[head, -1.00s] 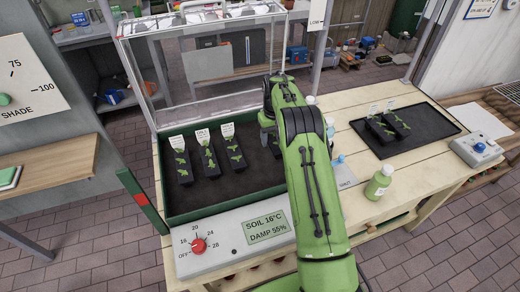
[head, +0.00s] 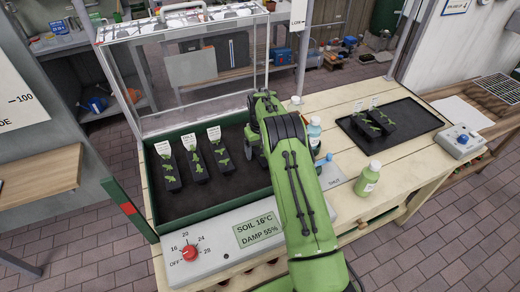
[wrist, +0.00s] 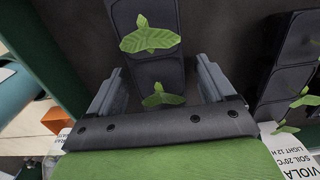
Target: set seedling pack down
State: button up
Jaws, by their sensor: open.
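A black seedling pack (wrist: 158,72) with green leaves stands between my gripper's fingers in the wrist view, on the dark tray floor. My gripper (wrist: 160,85) is open, one finger on each side of its near end; I cannot tell whether either finger touches it. In the head view my gripper (head: 256,142) is over the right part of the green-edged propagator tray (head: 150,215), and the arm hides that pack. Three labelled seedling packs (head: 195,168) stand in a row in the tray's left half. A neighbouring pack (wrist: 287,65) shows at the right in the wrist view.
A clear cover (head: 180,75) rises behind the tray. Bottles (head: 313,135) stand close to the right of my arm, and a green bottle (head: 367,180) stands farther right. A black tray (head: 415,122) at the right holds two packs and has bare room.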

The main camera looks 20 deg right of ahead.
notch_tip(320, 180, up, 12)
jog(key=p, duration=0.2)
notch_tip(320, 180, up, 9)
jog(key=t, duration=0.1)
send_over(260, 149)
jog(key=s+a, duration=0.3)
jog(key=s+a+r+t, duration=0.2)
jog(key=s+a+r, duration=0.3)
jog(key=s+r, duration=0.55)
jog(key=s+a+f+t, duration=0.1)
jog(key=s+a, duration=0.1)
jog(key=s, duration=1)
jog(key=s+a+f+t, duration=0.1)
jog(key=s+a+f, duration=0.1)
jog(key=s, duration=1)
jog(key=shift+t, duration=0.3)
jog(key=shift+s, duration=0.1)
jog(key=shift+c, duration=0.3)
